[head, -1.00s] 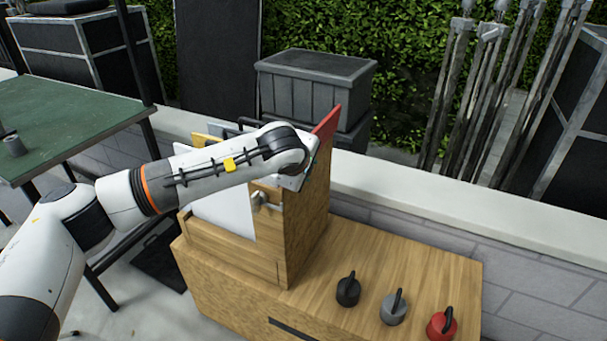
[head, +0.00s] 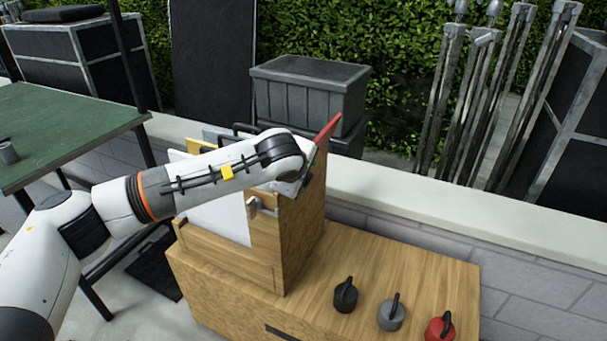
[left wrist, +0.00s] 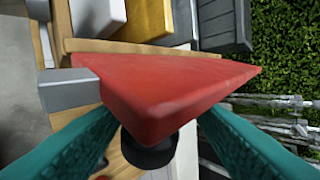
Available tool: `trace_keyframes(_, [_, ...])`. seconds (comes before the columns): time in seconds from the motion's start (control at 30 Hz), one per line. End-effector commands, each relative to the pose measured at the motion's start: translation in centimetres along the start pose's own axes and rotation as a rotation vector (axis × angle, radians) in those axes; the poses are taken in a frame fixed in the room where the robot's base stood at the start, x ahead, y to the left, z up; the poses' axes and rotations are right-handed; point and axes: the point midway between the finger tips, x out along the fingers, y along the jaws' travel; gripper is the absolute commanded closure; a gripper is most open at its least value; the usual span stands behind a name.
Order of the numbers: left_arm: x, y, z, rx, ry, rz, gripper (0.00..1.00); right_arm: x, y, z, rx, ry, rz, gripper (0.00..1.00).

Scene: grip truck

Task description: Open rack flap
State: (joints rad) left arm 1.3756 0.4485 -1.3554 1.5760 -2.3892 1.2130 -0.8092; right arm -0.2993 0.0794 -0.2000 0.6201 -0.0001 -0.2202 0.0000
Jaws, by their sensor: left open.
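The wooden rack (head: 298,235) stands on a wooden cabinet, with pale panels (head: 222,218) upright inside it. A small metal latch (head: 252,208) sits on its front edge. I cannot tell for sure which part is the flap. A red wedge-shaped piece (head: 328,130) sticks up at the rack's top right; it also fills the middle of the left wrist view (left wrist: 165,90). My left gripper (left wrist: 158,122) is open, with one teal finger on each side of the red piece; contact cannot be told.
Black (head: 345,294), grey (head: 391,313) and red (head: 440,326) knobbed objects stand on the cabinet top (head: 420,272). A low wall (head: 430,210) runs behind, with a grey crate (head: 310,90) beyond. A green table (head: 65,130) is at left.

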Motion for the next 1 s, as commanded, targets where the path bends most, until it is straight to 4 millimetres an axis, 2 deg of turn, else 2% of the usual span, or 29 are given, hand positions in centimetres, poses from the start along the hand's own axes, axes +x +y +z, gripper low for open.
trace_keyframes(0.17, [-1.7, -0.1, 0.0, 0.001, 0.001, -0.004, 0.48, 0.3, 0.0, -0.1, 0.000, 0.001, 0.000, 0.00])
trace_keyframes(0.4, [-6.8, 0.0, 0.0, 0.003, 0.000, -0.005, 0.48, 0.9, 0.0, -0.1, 0.000, 0.001, 0.000, 0.00])
trace_keyframes(0.6, [-10.3, -0.1, 0.0, 0.002, 0.001, -0.004, 0.48, 1.2, 0.1, -0.2, 0.000, 0.001, 0.000, 0.00])
trace_keyframes(0.8, [-11.8, 0.0, 0.0, 0.001, 0.001, -0.001, 0.48, 1.3, 0.1, -0.2, 0.000, 0.001, 0.000, 0.00])
trace_keyframes(1.0, [-12.0, 0.0, 0.0, 0.001, 0.000, 0.000, 0.48, 1.3, 0.1, -0.2, 0.000, 0.001, 0.000, 0.00])
